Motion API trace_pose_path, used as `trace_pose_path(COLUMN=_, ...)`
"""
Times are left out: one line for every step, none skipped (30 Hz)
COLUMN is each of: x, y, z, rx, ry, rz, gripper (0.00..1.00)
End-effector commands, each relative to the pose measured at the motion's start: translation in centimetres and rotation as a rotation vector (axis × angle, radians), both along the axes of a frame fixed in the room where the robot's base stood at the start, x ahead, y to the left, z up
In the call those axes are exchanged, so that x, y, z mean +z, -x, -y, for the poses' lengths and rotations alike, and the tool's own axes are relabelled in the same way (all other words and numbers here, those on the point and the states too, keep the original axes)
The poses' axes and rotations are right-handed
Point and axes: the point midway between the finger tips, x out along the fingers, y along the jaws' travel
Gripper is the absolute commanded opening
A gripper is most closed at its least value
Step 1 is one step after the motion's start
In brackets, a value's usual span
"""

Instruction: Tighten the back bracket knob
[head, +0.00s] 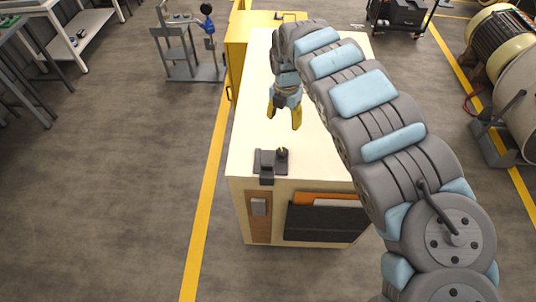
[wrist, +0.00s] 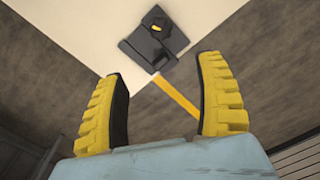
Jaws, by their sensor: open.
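A dark grey bracket (head: 266,168) sits at the near left corner of the cream tabletop. Its black knob (head: 282,153) stands on its right part. In the wrist view the bracket (wrist: 147,50) lies beyond my fingertips, and the knob (wrist: 158,23) shows a yellow mark. Only one bracket is visible, so I cannot tell whether it is the back one. My gripper (head: 284,114) points down over the tabletop, farther back than the knob and apart from it. Its yellow fingers (wrist: 163,72) are spread with nothing between them.
The cream tabletop (head: 252,115) is bare around the bracket. A dark pouch (head: 325,222) holding orange and white items hangs on the near side, beside a grey switch box (head: 258,207). A yellow cabinet (head: 240,50) adjoins the left side. A grey stand (head: 190,70) is farther left.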

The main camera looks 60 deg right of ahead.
Motion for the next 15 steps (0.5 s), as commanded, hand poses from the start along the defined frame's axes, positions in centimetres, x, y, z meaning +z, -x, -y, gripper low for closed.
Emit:
trace_pose_path(x=-0.1, y=0.2, z=0.0, rx=0.001, ry=-0.002, rz=-0.005, gripper=0.71)
trace_pose_path(x=-0.2, y=0.3, z=0.0, rx=0.001, ry=-0.003, rz=-0.006, gripper=0.71)
trace_pose_path(x=-0.5, y=0.3, z=0.0, rx=0.001, ry=-0.004, rz=-0.007, gripper=0.71)
trace_pose_path(x=-0.7, y=0.3, z=0.0, rx=0.001, ry=-0.004, rz=-0.007, gripper=0.71)
trace_pose_path(x=-0.9, y=0.3, z=0.0, rx=0.000, ry=-0.004, rz=-0.007, gripper=0.71)
trace_pose_path(x=-1.3, y=0.3, z=0.0, rx=0.001, ry=-0.005, rz=-0.007, gripper=0.71)
trace_pose_path(x=-1.5, y=0.2, z=-0.1, rx=0.001, ry=-0.005, rz=-0.007, gripper=0.71)
trace_pose_path(x=-1.9, y=0.2, z=-0.1, rx=0.001, ry=-0.004, rz=-0.006, gripper=0.71)
trace_pose_path(x=-2.3, y=0.1, z=-0.1, rx=0.001, ry=-0.003, rz=-0.006, gripper=0.71)
trace_pose_path(x=-2.7, y=0.1, z=-0.1, rx=0.002, ry=-0.003, rz=-0.005, gripper=0.71)
trace_pose_path(x=-3.1, y=0.2, z=-0.1, rx=0.001, ry=-0.004, rz=-0.006, gripper=0.71)
trace_pose_path(x=-3.9, y=0.2, z=-0.2, rx=0.000, ry=-0.006, rz=-0.006, gripper=0.71)
trace_pose_path(x=-4.5, y=0.1, z=-0.2, rx=0.001, ry=-0.008, rz=-0.006, gripper=0.71)
trace_pose_path(x=-5.1, y=0.1, z=-0.3, rx=0.002, ry=-0.009, rz=-0.006, gripper=0.71)
trace_pose_path(x=-5.8, y=0.1, z=-0.2, rx=0.001, ry=-0.008, rz=-0.006, gripper=0.71)
